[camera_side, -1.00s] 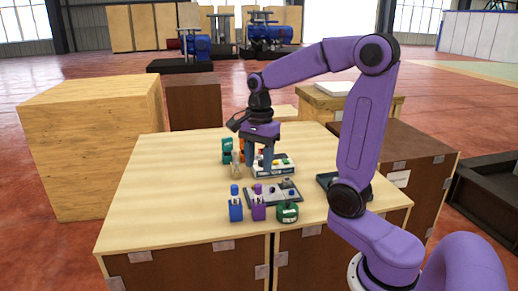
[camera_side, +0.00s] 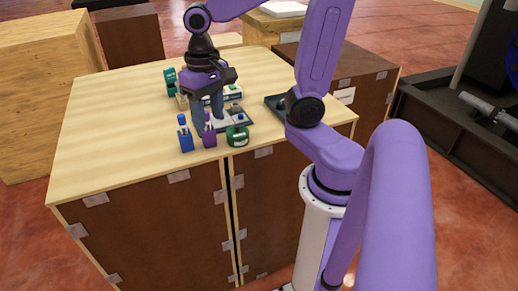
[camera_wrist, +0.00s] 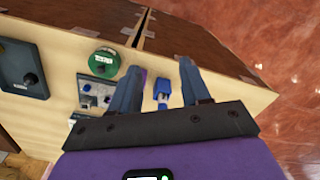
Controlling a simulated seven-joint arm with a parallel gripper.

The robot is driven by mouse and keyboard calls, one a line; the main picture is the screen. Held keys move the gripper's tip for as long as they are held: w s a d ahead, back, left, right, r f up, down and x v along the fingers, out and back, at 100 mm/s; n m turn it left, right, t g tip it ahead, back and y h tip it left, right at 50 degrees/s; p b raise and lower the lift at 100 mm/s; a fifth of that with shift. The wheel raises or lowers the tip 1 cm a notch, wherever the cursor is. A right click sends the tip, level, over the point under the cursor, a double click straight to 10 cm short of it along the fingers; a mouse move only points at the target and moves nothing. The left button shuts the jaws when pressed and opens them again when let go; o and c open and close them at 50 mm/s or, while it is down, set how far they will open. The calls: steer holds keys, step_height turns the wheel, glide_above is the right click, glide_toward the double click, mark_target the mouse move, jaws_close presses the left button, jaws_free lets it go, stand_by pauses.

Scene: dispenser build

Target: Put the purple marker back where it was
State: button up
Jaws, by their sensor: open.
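The purple marker (camera_side: 209,139) stands upright near the table's front edge, between a blue marker and a green round tape dispenser. My gripper (camera_side: 208,124) is open and low, with its fingers pointing down just above and around the purple marker's upper part. In the wrist view my gripper (camera_wrist: 160,66) shows the purple marker (camera_wrist: 144,75) as a thin strip beside the left finger, mostly hidden by it. The blue marker (camera_wrist: 162,90) appears in the gap between the fingers there, apparently beyond them. I cannot tell whether a finger touches either marker.
The blue marker (camera_side: 185,138) stands close on the left. The green dispenser (camera_side: 237,136) is close on the right. A grey tray (camera_side: 240,120) lies just behind. A dark pad (camera_side: 276,104) sits farther right. The left part of the table (camera_side: 110,130) is clear.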

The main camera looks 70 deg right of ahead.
steer(key=s+a+f+n, duration=0.1)
steer(key=s+f+n, duration=0.1)
steer(key=s+n, duration=0.4)
steer(key=s+a+f+n, duration=0.2)
steer(key=s+n, duration=0.5)
steer(key=n, duration=0.3)
steer(key=shift+s+a+f, duration=0.2)
steer(key=shift+s+f, duration=0.05)
steer(key=shift+f, duration=0.1)
